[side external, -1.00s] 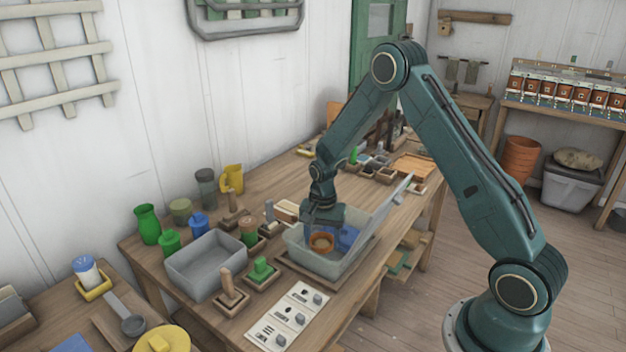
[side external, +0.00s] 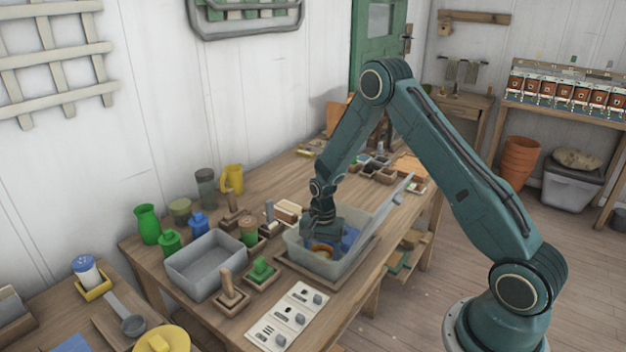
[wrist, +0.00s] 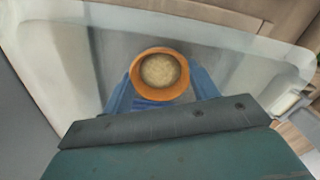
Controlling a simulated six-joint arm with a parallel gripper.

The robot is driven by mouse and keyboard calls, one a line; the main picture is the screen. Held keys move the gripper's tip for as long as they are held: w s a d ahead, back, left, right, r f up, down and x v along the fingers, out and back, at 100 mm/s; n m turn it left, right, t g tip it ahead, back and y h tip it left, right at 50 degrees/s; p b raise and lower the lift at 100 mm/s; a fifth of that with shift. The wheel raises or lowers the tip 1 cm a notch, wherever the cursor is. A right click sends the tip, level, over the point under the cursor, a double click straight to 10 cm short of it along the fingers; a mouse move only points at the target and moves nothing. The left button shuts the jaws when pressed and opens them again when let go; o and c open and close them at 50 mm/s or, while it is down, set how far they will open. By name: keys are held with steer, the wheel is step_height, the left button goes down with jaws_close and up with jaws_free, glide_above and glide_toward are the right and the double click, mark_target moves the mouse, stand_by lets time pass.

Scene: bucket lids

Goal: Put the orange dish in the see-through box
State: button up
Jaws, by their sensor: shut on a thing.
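The orange dish (side external: 320,250) is a small round dish with a tan, grainy-looking inside. It shows from above in the wrist view (wrist: 160,76). My gripper (side external: 321,241) is shut on the dish, with blue fingers on either side of it in the wrist view (wrist: 160,92). The see-through box (side external: 346,268) stands on the table with its clear lid (side external: 392,205) tilted open on the right side. The dish is down inside the box walls. Something blue (side external: 349,236) shows in the box beside the dish. I cannot tell whether the dish touches the floor of the box.
An opaque grey box (side external: 207,265) stands open and empty to the left. Wooden trays with a green-handled piece (side external: 262,268) and a wooden peg (side external: 227,284) are in front. A white switch panel (side external: 288,318) lies near the front edge. Jars and a yellow jug (side external: 232,179) stand along the wall.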

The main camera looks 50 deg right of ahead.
steer(key=o, duration=1)
steer(key=shift+f, duration=0.1)
steer(key=shift+c, duration=0.2)
step_height(320, 180, up, 12)
stand_by(0.6)
